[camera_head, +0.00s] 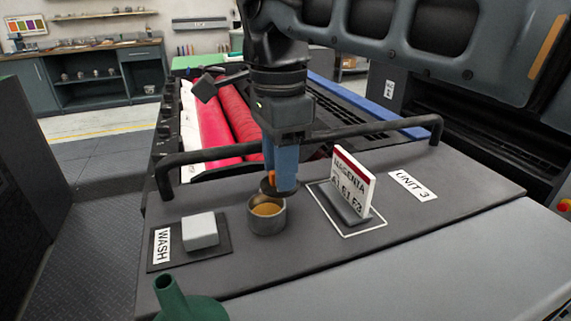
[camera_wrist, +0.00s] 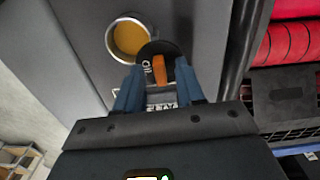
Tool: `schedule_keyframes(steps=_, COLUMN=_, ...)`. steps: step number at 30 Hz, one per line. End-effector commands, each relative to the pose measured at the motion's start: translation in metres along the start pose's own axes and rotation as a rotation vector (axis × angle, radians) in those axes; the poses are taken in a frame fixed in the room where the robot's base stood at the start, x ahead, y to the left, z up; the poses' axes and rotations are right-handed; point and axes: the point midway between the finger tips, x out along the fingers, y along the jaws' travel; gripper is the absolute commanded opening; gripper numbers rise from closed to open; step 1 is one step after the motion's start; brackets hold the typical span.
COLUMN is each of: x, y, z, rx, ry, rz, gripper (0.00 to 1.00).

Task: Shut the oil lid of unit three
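The oil cup (camera_head: 267,217) is a grey round pot on the dark top of unit three. Its mouth is uncovered and amber oil shows inside. The oil lid (camera_wrist: 150,51) is a dark disc marked OIL, tilted up at the rim of the cup (camera_wrist: 110,40), with an orange tab (camera_wrist: 159,69). My gripper (camera_wrist: 160,68) has its blue fingers on either side of the tab, with gaps visible between. In the head view my gripper (camera_head: 281,188) points down just behind the cup, and hides part of the lid.
A dark rail (camera_head: 222,154) runs behind the cup. A MAGENTA sign (camera_head: 353,182) stands to the right, beside the UNIT 3 label (camera_head: 412,186). A pale block (camera_head: 200,231) sits on the WASH pad (camera_head: 218,254) to the left. A green can (camera_head: 186,303) is at the front.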

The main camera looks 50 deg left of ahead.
Motion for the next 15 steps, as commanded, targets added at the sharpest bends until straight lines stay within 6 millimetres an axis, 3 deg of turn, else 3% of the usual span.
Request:
schedule_keyframes(steps=2, x=-0.0002, y=0.0000, z=0.0000, rx=0.000, ry=0.000, rz=0.000, gripper=0.35)
schedule_keyframes(steps=13, x=-0.0001, y=0.0001, z=0.0000, rx=0.000, ry=0.000, rz=0.000, gripper=0.00)
schedule_keyframes(steps=15, x=-0.0001, y=0.0001, z=0.0000, rx=0.000, ry=0.000, rz=0.001, gripper=0.00)
